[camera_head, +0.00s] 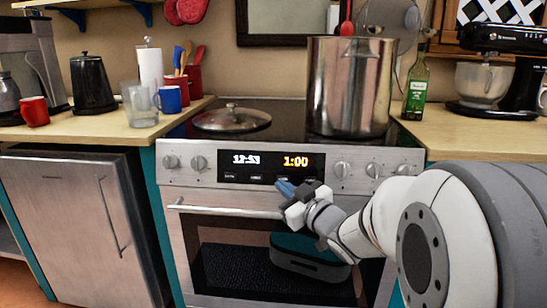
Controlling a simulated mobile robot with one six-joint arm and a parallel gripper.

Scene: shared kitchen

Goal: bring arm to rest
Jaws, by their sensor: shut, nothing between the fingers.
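My arm reaches in from the right edge toward the stove front in the head view. My gripper (287,189) is at the oven's control panel (262,168), just below the display that reads 12:53 and 1:00. Its fingers are blue-tipped, shut and empty. It is close to the panel; I cannot tell whether it touches. My arm hides part of the oven door and the right end of the door handle (225,210).
A bottle (416,90) and a mixer (484,85) are on the right counter.

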